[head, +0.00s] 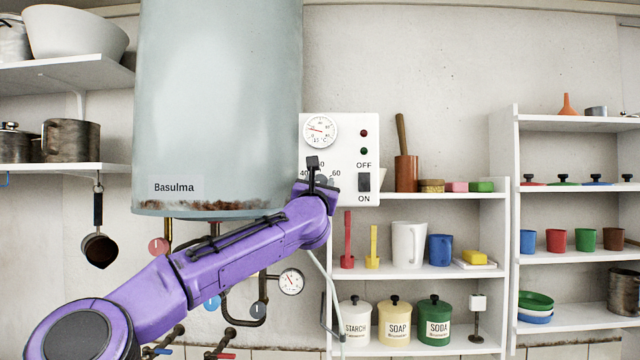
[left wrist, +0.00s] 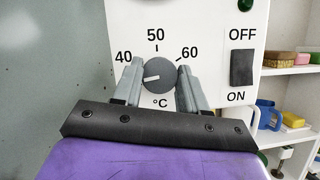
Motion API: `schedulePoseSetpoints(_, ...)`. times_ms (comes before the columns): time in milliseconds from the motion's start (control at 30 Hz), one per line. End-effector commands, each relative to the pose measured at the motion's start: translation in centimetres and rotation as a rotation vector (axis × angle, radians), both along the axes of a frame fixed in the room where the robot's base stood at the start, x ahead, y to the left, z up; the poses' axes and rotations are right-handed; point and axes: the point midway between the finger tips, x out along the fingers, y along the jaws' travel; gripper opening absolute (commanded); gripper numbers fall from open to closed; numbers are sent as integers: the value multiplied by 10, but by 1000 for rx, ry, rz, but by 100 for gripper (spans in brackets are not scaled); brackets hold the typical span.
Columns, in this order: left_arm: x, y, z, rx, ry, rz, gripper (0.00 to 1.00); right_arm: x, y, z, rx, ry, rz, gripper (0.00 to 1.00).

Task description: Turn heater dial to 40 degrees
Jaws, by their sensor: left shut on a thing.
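The heater dial (left wrist: 160,74) is a round dark grey knob with a white pointer mark. In the left wrist view the mark points left and slightly down, below the level of the 40 label. The labels 40, 50 and 60 are printed around its upper side on the white control panel (head: 345,128). My left gripper (left wrist: 160,72) is shut on the dial, one grey finger on each side. In the head view my left gripper (head: 318,180) covers most of the dial and part of the scale. My right gripper is not in view.
The grey-blue heater tank (head: 218,100) stands left of the panel. A dark ON/OFF switch (left wrist: 242,67) sits right of the dial. A round thermometer gauge (head: 320,131) is above it. Shelves with jars (head: 394,322) and cups stand at right. Pipes and valves are below the tank.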

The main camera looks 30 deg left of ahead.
Motion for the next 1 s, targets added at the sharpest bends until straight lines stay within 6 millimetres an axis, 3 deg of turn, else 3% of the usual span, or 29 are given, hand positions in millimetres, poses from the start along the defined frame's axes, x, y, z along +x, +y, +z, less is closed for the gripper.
schedulePoseSetpoints(600, -1, 3, 3, 436, 272, 0, 12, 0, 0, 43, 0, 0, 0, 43)
schedulePoseSetpoints(1000, -1, 3, 1, 550, 343, 0, 12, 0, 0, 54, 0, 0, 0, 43)
